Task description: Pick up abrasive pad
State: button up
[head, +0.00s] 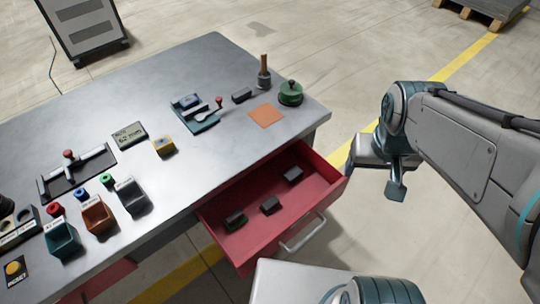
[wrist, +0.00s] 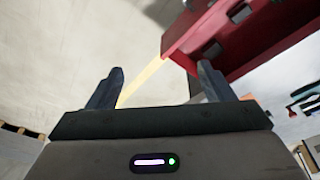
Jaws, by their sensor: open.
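No thing is plainly marked as the abrasive pad. Likely candidates are three small dark blocks in the open red drawer (head: 262,233): a greenish-edged one (head: 236,220), a middle one (head: 270,206) and one farther back (head: 293,174). A similar dark block (head: 242,96) lies on the table, near a flat orange square (head: 267,116). My gripper (head: 382,175) is in the air to the right of the drawer, apart from everything. In the wrist view my gripper (wrist: 160,85) has its fingers apart with nothing between them; the red drawer (wrist: 235,30) shows upper right.
The grey table (head: 225,150) bears a green round-lidded item (head: 290,93), a wooden-handled tool (head: 264,72), a teal fixture (head: 195,112), a yellow block (head: 162,146), a gauge (head: 129,134) and coloured bins (head: 62,240). The drawer handle (head: 304,235) juts out.

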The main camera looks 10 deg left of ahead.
jog(key=w+a+f+n+g+p, duration=0.1)
jog(key=w+a+f+n, duration=0.25)
jog(key=w+a, duration=0.2)
jog(key=n+g, duration=0.2)
jog(key=n, duration=0.4)
send_over(269, 202)
notch_tip(269, 202, down, 20)
jog(key=shift+r, duration=0.1)
jog(key=shift+f, duration=3.05)
jog(key=shift+c, duration=0.3)
jog(key=c, duration=1)
